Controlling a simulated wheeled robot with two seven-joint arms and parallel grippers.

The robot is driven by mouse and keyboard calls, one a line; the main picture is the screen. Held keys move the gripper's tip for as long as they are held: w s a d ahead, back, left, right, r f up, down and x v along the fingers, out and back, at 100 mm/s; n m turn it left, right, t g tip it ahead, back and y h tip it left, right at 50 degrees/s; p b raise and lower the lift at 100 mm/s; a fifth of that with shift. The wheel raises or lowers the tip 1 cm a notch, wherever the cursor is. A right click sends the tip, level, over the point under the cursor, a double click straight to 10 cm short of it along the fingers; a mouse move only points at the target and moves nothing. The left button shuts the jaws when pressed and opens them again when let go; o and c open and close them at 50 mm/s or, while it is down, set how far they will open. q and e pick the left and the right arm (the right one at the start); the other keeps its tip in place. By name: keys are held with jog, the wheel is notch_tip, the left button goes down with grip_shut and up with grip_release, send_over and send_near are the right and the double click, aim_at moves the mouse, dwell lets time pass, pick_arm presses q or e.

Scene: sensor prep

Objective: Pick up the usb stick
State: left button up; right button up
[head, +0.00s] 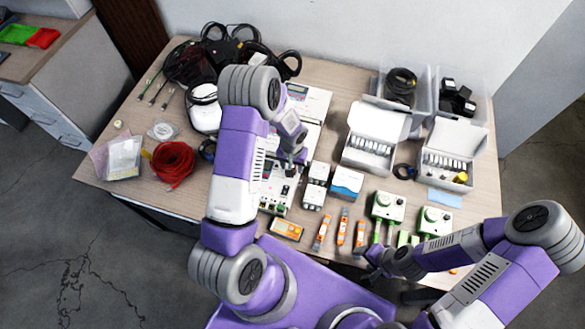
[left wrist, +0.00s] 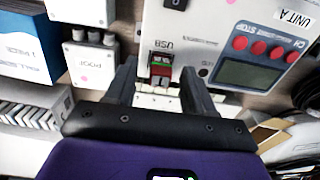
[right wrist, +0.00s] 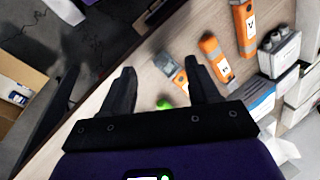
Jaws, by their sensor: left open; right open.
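The usb stick (left wrist: 160,68), small with green and red parts, sits at the slot marked USB on the white unit (left wrist: 215,25) in the left wrist view. My left gripper (left wrist: 157,72) is open, its two fingers on either side of the stick and apart from it. In the head view my left gripper (head: 294,158) hangs over the white unit, and its arm hides part of it; I cannot make out the stick there. My right gripper (head: 374,266) is open and empty near the table's front edge; it also shows in the right wrist view (right wrist: 159,70).
Orange devices (head: 340,232) and green-and-white boxes (head: 387,207) stand near the front edge. White open boxes (head: 371,142) are at the right. Bare table (head: 130,190) shows at front left.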

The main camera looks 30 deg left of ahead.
pick_arm(q)
jog(key=shift+f, duration=0.6)
grip_shut()
jog(key=shift+r, duration=0.1)
